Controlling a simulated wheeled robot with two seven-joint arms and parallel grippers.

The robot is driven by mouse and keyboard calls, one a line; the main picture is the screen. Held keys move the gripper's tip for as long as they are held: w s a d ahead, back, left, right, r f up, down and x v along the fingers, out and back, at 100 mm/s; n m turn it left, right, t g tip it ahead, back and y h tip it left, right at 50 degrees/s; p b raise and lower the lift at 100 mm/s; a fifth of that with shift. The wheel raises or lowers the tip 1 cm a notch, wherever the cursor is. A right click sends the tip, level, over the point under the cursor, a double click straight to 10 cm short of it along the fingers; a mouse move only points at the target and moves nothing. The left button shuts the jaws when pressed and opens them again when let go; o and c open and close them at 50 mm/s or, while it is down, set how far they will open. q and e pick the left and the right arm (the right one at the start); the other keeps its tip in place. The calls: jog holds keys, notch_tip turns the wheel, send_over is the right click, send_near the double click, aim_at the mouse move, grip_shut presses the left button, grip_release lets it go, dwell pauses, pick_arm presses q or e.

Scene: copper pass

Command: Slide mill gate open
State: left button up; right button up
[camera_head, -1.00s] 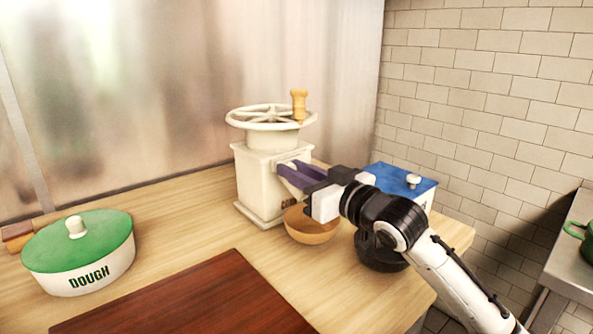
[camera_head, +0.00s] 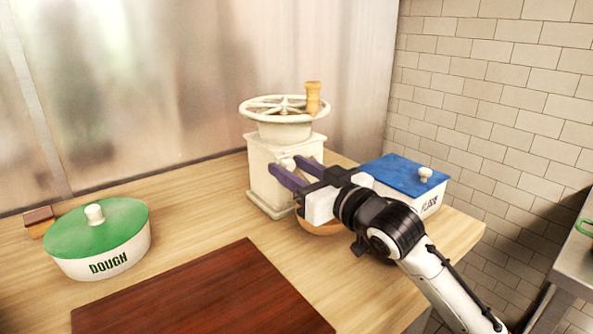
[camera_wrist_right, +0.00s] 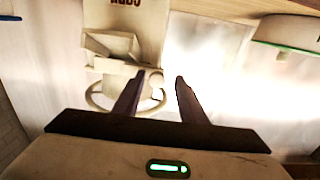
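The cream mill (camera_head: 265,175) stands on the wooden counter, with a spoked wheel (camera_head: 283,108) and wooden handle on top. A small pale knob (camera_head: 288,163) shows on its front near my right fingertips. My right gripper (camera_head: 294,170) is open in front of the mill, its purple fingers pointing at it. In the right wrist view the mill (camera_wrist_right: 122,18) appears upside down, and the round knob (camera_wrist_right: 155,78) shows between the finger lines, nearer the left finger. I cannot tell whether a finger touches it. The gate itself is not clearly visible. My left gripper is out of view.
A wooden bowl (camera_head: 320,228) is partly hidden under my right gripper. A blue-lidded flour box (camera_head: 405,172) stands close to the right. A green-lidded dough pot (camera_head: 98,240) and a dark red board (camera_head: 200,295) lie left and front. A metal wall backs the counter.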

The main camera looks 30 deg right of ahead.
jog(key=s, duration=1)
jog(key=shift+s+d+p, duration=0.15)
jog(key=shift+d+p, duration=0.25)
